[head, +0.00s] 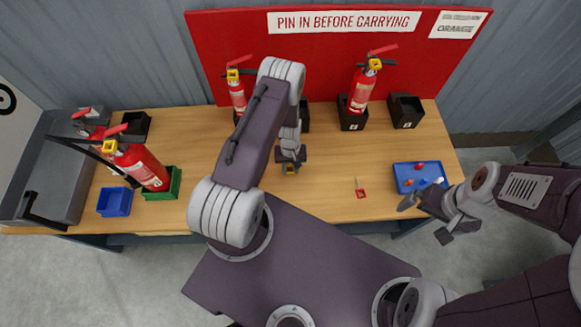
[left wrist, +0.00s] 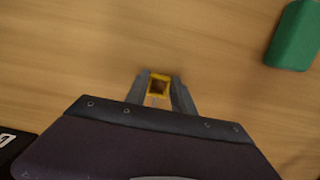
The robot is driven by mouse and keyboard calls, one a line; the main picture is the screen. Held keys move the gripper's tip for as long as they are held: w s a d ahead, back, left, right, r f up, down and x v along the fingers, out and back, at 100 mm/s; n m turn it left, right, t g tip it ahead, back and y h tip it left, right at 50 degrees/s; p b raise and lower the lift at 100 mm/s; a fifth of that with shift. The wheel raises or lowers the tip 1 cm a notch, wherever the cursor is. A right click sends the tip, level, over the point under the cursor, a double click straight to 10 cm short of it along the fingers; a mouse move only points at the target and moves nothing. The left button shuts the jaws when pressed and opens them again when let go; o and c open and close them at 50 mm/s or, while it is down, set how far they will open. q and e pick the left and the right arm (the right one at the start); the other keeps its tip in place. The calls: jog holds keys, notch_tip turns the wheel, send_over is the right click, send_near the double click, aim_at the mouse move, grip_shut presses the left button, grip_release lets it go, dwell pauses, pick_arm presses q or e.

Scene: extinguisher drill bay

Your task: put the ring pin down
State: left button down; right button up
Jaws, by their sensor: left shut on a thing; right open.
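The ring pin shows as a yellow square ring (left wrist: 159,85) between the fingertips of my left gripper (left wrist: 158,90) in the left wrist view. In the head view, my left gripper (head: 291,168) points down over the middle of the table with the yellow ring (head: 290,169) in its jaws. The fingers are shut on it. I cannot tell whether the ring touches the wood. My right gripper (head: 425,219) is open and empty, off the table's front edge at the right.
On the table (head: 330,185), a small red-tagged piece (head: 361,190) lies right of my left gripper. A blue tray (head: 399,184) holds small red and white pieces. Extinguishers stand at the left (head: 145,168) and back (head: 362,92). A green object (left wrist: 293,35) shows in the wrist view.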

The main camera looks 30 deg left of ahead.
pick_arm(q)
jog(key=shift+f, duration=0.1)
jog(key=c, duration=1.1)
grip_release()
jog(key=shift+r, duration=0.25)
jog(key=shift+w+r, duration=0.15)
jog(key=shift+r, duration=0.15)
notch_tip(320, 180, up, 10)
jog(key=b, duration=0.2)
notch_tip(320, 180, up, 12)
jog(key=m+t, duration=0.1)
jog(key=m, duration=0.2)
send_over(290, 169)
jog(key=s+d, duration=0.3)
jog(key=d, duration=0.1)
jog(key=s+r+m, duration=0.1)
jog(key=s+r, duration=0.1)
jog(key=s+d+r+m, duration=0.1)
jog(key=s+r, duration=0.1)
jog(key=s+d+r+m, duration=0.1)
jog(key=s+r, duration=0.1)
jog(key=s, duration=0.1)
jog(key=shift+d+r+t, duration=0.25)
jog(key=shift+r+t, duration=0.05)
jog(key=shift+t, duration=0.1)
